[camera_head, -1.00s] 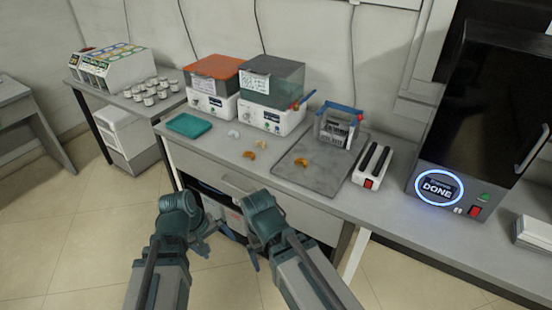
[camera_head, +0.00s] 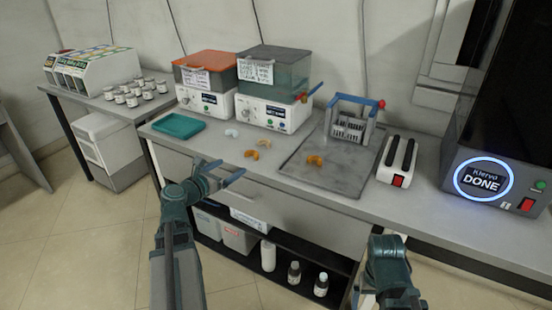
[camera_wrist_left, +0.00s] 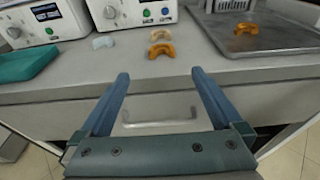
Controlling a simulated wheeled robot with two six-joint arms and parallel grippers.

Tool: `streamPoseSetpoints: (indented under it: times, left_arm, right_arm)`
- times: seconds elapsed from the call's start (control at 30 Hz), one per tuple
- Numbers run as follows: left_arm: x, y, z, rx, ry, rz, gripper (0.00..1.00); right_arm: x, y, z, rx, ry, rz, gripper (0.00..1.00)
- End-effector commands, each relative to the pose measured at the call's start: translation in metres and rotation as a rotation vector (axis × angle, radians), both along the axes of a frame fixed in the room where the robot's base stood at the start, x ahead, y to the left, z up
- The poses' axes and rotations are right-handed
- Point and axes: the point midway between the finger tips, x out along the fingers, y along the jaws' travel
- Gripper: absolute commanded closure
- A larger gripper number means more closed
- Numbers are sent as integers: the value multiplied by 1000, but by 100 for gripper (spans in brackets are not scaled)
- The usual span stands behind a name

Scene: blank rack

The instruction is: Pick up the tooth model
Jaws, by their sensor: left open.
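Several small arch-shaped tooth models lie on the grey counter. One is white (camera_head: 232,133), one pale orange (camera_head: 264,143) and one darker orange (camera_head: 252,154); another orange one (camera_head: 315,160) lies on the dark metal tray (camera_head: 345,180). The white (camera_wrist_left: 103,42), pale (camera_wrist_left: 160,34) and darker orange (camera_wrist_left: 161,50) models also show in the left wrist view. My left gripper (camera_head: 230,173) is open and empty in front of the counter edge, short of the models. My right gripper (camera_head: 385,295) is low at the bottom right; its jaw opening is unclear.
Two lidded machines, orange-topped (camera_head: 207,75) and grey-topped (camera_head: 272,82), stand behind. A teal tray (camera_head: 178,126) is left, a wire basket rack (camera_head: 352,120) and white switch box (camera_head: 397,160) are right. A drawer handle (camera_wrist_left: 160,122) lies below the counter edge. A lower shelf holds bins and bottles.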

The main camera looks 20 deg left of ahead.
Motion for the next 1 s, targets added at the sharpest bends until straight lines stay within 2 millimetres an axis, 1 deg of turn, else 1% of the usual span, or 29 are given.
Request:
streamPoseSetpoints:
  times: [0.03, 0.13, 0.2, 0.27, 0.4, 0.5, 0.6, 0.73, 1.0]
  left_arm:
    - [-1, 3, 0, -11, -4, 9, 0]
    - [0, 4, 1, -16, -7, 12, 0]
    - [6, 4, -1, -15, -6, 10, 0]
    - [14, 3, -3, -14, -5, 8, 0]
    - [42, 1, -9, -13, -4, 6, 0]
    - [60, -1, -13, -13, -5, 6, 0]
    - [73, -2, -15, -12, -4, 7, 0]
    - [82, -4, -16, -12, -4, 7, 0]
    - [86, -5, -17, -11, -4, 8, 0]
  right_arm:
    - [0, 0, -1, 0, 0, 0, 4]
    - [0, 0, -1, 0, 0, 0, 4]
    - [0, 0, -2, 0, 0, 0, 4]
    - [0, 0, -5, 0, 0, 0, 4]
    - [0, 0, -11, 0, 0, 0, 4]
    - [0, 0, -14, 0, 0, 0, 4]
    - [0, 0, -16, 0, 0, 0, 4]
    - [0, 0, -17, 0, 0, 0, 4]
    - [0, 0, -18, 0, 0, 0, 4]
